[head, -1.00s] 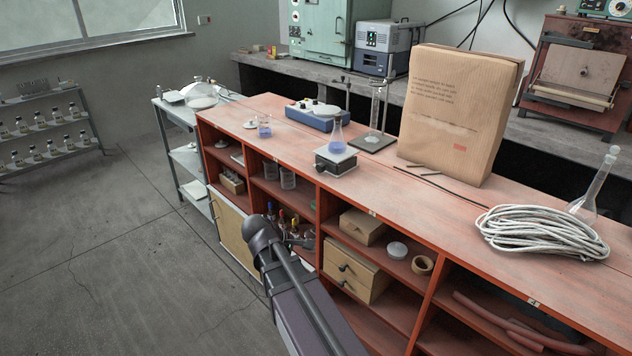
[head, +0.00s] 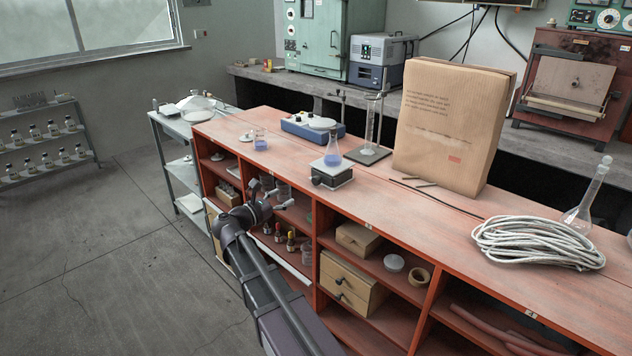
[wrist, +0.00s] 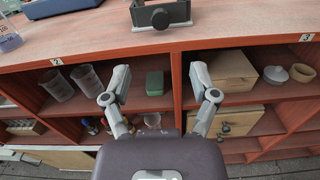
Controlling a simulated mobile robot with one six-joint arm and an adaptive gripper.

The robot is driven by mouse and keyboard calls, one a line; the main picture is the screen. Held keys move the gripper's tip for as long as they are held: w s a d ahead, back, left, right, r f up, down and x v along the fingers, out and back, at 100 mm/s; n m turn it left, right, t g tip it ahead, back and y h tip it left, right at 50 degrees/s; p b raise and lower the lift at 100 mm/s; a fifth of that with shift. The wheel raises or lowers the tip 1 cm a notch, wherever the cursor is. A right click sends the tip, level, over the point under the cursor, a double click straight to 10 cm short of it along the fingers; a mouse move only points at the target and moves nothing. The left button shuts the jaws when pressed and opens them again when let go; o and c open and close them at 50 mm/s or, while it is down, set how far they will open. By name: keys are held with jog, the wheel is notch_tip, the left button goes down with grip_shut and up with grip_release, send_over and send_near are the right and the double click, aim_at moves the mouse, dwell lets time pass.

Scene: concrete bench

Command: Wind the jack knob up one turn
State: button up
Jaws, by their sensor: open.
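The lab jack (head: 331,174) stands near the front edge of the red-brown bench top, with a flask of blue liquid (head: 333,152) on its platform. In the wrist view the jack (wrist: 160,12) is at the top, cut off by the frame edge, and its dark round knob (wrist: 160,19) faces me. My gripper (wrist: 160,80) is open and empty, in front of the shelves and below the bench edge. In the head view my gripper (head: 268,190) is left of and lower than the jack, clear of it. The flask is outside the wrist view.
A blue-based instrument (head: 312,129), a beaker (head: 260,142) and a stand with a cylinder (head: 371,151) are near the jack. A big paper bag (head: 452,125) and coiled cable (head: 535,242) lie to the right. The bench top beside the jack is clear.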

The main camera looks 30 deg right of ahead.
aim_at(314, 181)
jog(key=shift+d, duration=0.1)
dwell(0.3)
jog(key=shift+x, duration=6.8)
grip_shut()
